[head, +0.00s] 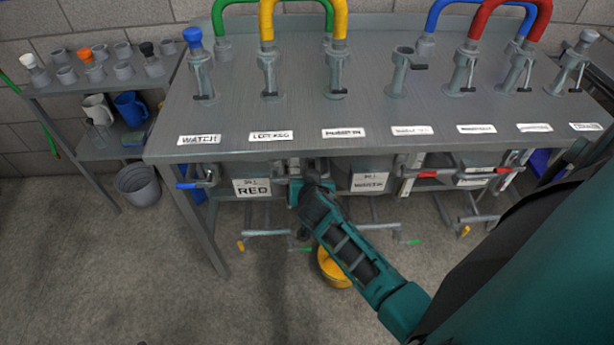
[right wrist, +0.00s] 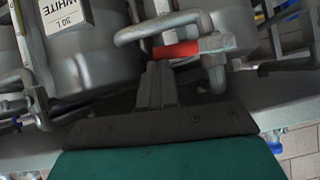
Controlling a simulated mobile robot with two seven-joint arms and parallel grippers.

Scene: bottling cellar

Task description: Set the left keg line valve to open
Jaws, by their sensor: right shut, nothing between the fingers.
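A label (head: 271,135) on the bench's front edge appears to read LEFT KEG. A grey tap post (head: 268,75) with a small black lever stands above it. My right gripper (head: 308,172) reaches under the bench's front edge, just right of that label, near the keg marked RED (head: 252,188). In the right wrist view its fingers (right wrist: 157,70) are closed together and empty. Their tips are close to a red valve handle (right wrist: 176,50) on a bent grey pipe; I cannot tell if they touch. The handle lies roughly sideways in that view. My left gripper is not in view.
The keg marked WHITE (right wrist: 70,45) is beside the fingers. Under the bench (head: 300,112) are a blue handle (head: 190,185) at left and red handles (head: 428,174) at right. A yellow round object (head: 334,270) is on the floor below my arm. The floor at front left is clear.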

